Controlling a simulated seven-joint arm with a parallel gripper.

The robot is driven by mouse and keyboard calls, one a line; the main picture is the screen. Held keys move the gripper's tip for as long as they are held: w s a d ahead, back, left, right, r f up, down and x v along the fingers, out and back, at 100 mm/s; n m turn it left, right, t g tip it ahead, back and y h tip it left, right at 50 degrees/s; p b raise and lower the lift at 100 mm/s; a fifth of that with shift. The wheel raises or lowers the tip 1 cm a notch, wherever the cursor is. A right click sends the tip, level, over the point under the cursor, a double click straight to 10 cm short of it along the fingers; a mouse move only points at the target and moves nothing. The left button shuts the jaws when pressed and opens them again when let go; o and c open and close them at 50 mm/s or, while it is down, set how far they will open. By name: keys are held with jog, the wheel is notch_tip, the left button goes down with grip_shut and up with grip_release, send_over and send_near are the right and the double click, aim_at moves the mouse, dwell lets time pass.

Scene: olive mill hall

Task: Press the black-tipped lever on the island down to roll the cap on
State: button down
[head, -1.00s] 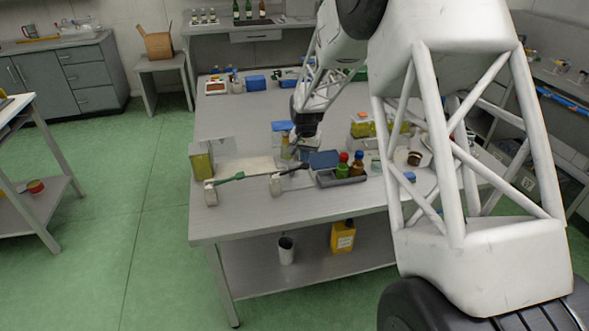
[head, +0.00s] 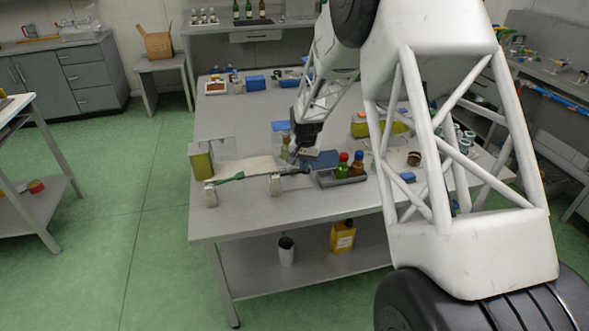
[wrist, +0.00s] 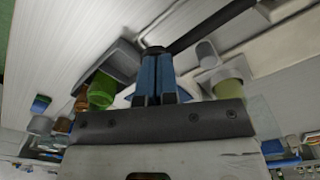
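The lever (head: 258,174) is a thin bar with a green part at left and a dark right end, lying nearly level over the island (head: 250,222). Its black tip (head: 301,171) is at the right end. My gripper (head: 298,160) is just above that end, pointing down. In the wrist view its two blue fingers (wrist: 155,75) are together with nothing seen between them. The dark bar (wrist: 210,25) runs to the upper right from the fingertips. The fingertips look to be touching or very near the black tip; the exact contact is hidden.
A yellow-green container (head: 202,165) stands at left. The island's front strip is clear.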

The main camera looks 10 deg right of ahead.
jog(key=shift+f, duration=0.75)
jog(key=shift+r, duration=2.65)
notch_tip(320, 180, up, 5)
